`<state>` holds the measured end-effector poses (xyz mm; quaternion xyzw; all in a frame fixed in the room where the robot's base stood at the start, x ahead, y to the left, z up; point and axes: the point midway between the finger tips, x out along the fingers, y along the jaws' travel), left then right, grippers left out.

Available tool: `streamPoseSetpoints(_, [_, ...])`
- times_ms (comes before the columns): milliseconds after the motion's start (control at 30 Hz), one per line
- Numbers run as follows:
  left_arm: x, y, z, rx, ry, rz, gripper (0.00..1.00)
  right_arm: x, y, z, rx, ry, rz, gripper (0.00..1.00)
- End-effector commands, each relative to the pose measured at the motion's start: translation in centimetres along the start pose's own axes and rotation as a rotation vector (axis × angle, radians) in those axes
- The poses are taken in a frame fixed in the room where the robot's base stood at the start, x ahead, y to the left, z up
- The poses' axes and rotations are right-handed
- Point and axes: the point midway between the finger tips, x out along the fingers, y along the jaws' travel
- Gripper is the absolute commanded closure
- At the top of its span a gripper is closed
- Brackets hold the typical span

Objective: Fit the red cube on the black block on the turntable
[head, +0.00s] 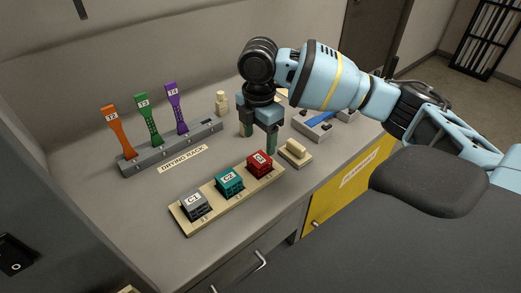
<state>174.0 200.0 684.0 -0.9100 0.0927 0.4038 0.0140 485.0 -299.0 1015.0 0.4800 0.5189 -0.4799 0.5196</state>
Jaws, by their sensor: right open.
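The red cube (260,163), with a white label on top, sits at the right end of a tan holder (208,212) in the middle of the bench. My right gripper (259,142) points down just behind and above the red cube. Its fingers are apart with nothing seen between them, and it seems clear of the cube. I cannot make out the black block or the turntable; my right arm covers part of the back of the bench. My left gripper is not in view.
A grey cube marked C1 (195,204) and a teal cube marked C2 (229,181) share the holder. A drying rack (140,165) bears orange, green and purple specimens. A pale block (296,153) and a blue-topped fixture (317,125) stand right. The front left bench is clear.

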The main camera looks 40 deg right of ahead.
Motion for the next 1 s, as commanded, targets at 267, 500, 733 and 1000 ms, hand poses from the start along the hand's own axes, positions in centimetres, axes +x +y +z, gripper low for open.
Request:
streamPoseSetpoints(267, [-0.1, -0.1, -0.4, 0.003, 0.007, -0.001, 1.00, -3.4, 0.0, 0.0, 0.000, 0.001, 0.000, 0.33])
streamPoseSetpoints(500, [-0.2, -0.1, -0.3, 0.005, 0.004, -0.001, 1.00, -3.8, 0.0, 0.0, 0.001, 0.000, -0.001, 0.33])
streamPoseSetpoints(733, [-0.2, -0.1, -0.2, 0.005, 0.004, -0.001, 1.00, -3.8, 0.0, 0.0, 0.001, 0.000, -0.001, 0.33])
streamPoseSetpoints(1000, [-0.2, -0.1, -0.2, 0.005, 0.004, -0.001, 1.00, -3.8, 0.0, 0.0, 0.001, 0.000, -0.001, 0.33])
